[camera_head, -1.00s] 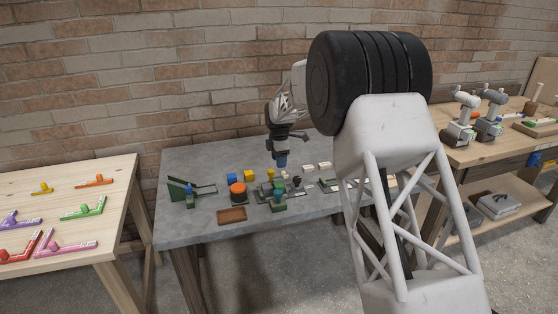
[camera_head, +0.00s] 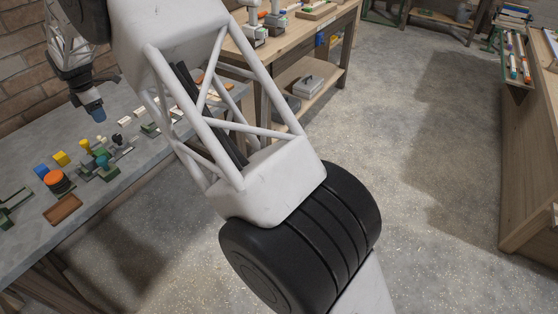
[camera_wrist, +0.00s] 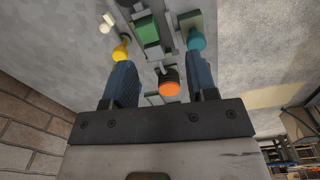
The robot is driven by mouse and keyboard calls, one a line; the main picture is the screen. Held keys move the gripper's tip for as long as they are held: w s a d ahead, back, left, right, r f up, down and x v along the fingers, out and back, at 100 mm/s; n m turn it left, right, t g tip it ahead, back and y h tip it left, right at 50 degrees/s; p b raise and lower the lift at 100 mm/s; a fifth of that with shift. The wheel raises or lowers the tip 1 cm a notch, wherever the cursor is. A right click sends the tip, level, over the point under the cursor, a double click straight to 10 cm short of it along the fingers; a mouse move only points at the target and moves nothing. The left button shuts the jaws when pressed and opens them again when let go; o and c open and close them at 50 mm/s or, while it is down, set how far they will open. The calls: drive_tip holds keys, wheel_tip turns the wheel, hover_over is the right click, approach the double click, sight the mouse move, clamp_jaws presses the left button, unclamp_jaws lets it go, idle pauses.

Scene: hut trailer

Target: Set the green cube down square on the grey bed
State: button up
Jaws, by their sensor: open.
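My gripper (camera_head: 98,112) hangs above the grey table at the left of the head view. In the wrist view my gripper (camera_wrist: 160,64) has its two blue fingers wide apart with nothing between them. A green block (camera_wrist: 147,29), likely the green cube, shows beyond the fingertips. It lies against dark grey pieces that may be the grey bed (camera_wrist: 153,52); I cannot tell whether it sits square. In the head view the cube and bed are too small and crowded to tell apart.
Near the gripper stand a yellow peg (camera_wrist: 121,50), a teal knob (camera_wrist: 196,40) on a green block and an orange-topped cylinder (camera_wrist: 169,88). A brick wall rises behind.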

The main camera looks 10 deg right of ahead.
drive_tip(key=s+d+r+m, duration=0.3)
drive_tip(key=d+r, duration=0.3)
drive_tip(key=d, duration=0.4)
drive_tip(key=s+d+r+m, duration=0.3)
drive_tip(key=d+r, duration=0.3)
drive_tip(key=d, duration=0.4)
drive_tip(key=s+d+r+m+t, duration=0.1)
drive_tip(key=s+d+r+m, duration=0.2)
drive_tip(key=s+d, duration=0.45)
drive_tip(key=s+d+r+m, duration=0.3)
drive_tip(key=s+d, duration=0.1)
drive_tip(key=d, duration=0.6)
drive_tip(key=s+d+m, duration=0.7)
drive_tip(key=s+d, duration=0.7)
drive_tip(key=s, duration=0.3)
drive_tip(key=s+d+f+m, duration=0.2)
drive_tip(key=s+d+m, duration=0.1)
drive_tip(key=s, duration=0.5)
drive_tip(key=s+d+f+m+t, duration=0.1)
drive_tip(key=s+d+f+m, duration=0.2)
drive_tip(key=s, duration=0.5)
drive_tip(key=shift+d, duration=0.7)
drive_tip(key=shift+w+f, duration=0.1)
